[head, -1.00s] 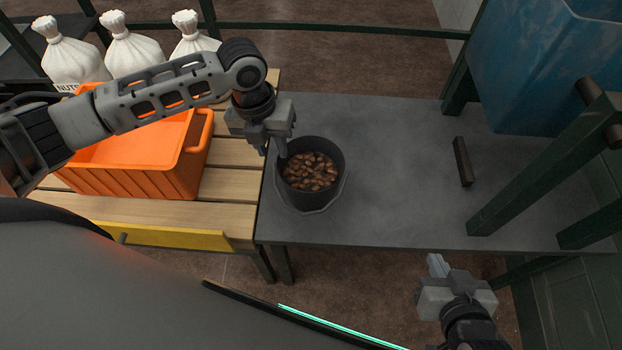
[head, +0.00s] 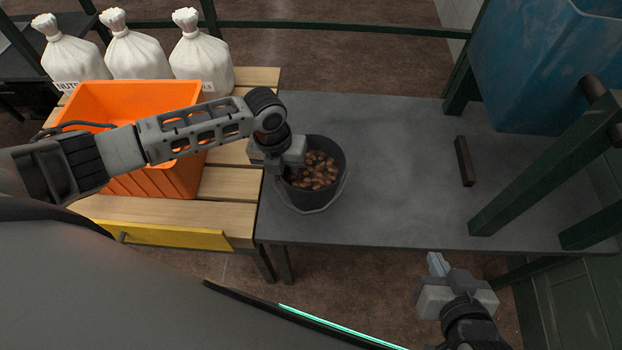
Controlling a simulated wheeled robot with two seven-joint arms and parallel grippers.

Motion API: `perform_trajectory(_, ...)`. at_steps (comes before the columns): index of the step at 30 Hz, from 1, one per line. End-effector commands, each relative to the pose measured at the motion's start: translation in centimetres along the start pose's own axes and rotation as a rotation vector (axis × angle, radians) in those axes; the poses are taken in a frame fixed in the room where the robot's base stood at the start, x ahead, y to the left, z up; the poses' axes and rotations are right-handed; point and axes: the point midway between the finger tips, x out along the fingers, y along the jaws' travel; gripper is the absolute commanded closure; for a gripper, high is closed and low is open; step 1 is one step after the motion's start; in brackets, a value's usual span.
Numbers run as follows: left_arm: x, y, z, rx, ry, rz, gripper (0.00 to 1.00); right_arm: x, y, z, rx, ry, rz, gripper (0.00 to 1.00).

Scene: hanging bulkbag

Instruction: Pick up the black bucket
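The black bucket (head: 321,192) stands on the grey table near its left edge. It holds brown nuts (head: 317,170), and its handle lies down around its front side. My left gripper (head: 284,172) is at the bucket's left rim, pointing down. Its fingers are mostly hidden under the gripper body, so I cannot tell whether they are open or shut on the rim. My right gripper (head: 437,264) hangs in front of the table's front edge, away from the bucket. Its fingers look close together, with nothing visible between them.
An orange crate (head: 170,181) sits on the wooden slatted table (head: 228,184) to the left, with white sacks (head: 202,62) behind it. A blue bulk bag (head: 540,65) hangs at the right beside dark green posts. A dark bar (head: 464,161) lies on the grey table (head: 400,180).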

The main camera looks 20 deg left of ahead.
Motion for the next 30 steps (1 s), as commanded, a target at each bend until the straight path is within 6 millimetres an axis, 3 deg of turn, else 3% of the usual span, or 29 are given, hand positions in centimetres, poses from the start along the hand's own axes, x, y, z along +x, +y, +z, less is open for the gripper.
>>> perform_trajectory(1, -0.02, 0.0, -0.01, 0.0, 0.0, 0.0, 0.71, 0.0, 0.05, 0.03, -0.002, -0.001, 0.0, 1.0)
perform_trajectory(4, -0.03, 0.01, -0.01, 0.0, 0.0, 0.0, 0.99, -0.01, 0.1, 0.06, -0.005, -0.002, 0.0, 1.0)
perform_trajectory(5, -0.03, 0.01, -0.01, -0.001, 0.0, 0.0, 1.0, -0.01, 0.12, 0.07, -0.006, -0.002, 0.0, 1.0)
perform_trajectory(30, -0.1, 0.04, 0.02, -0.001, 0.0, 0.0, 1.0, 0.02, 0.19, 0.03, -0.01, -0.001, 0.001, 1.0)
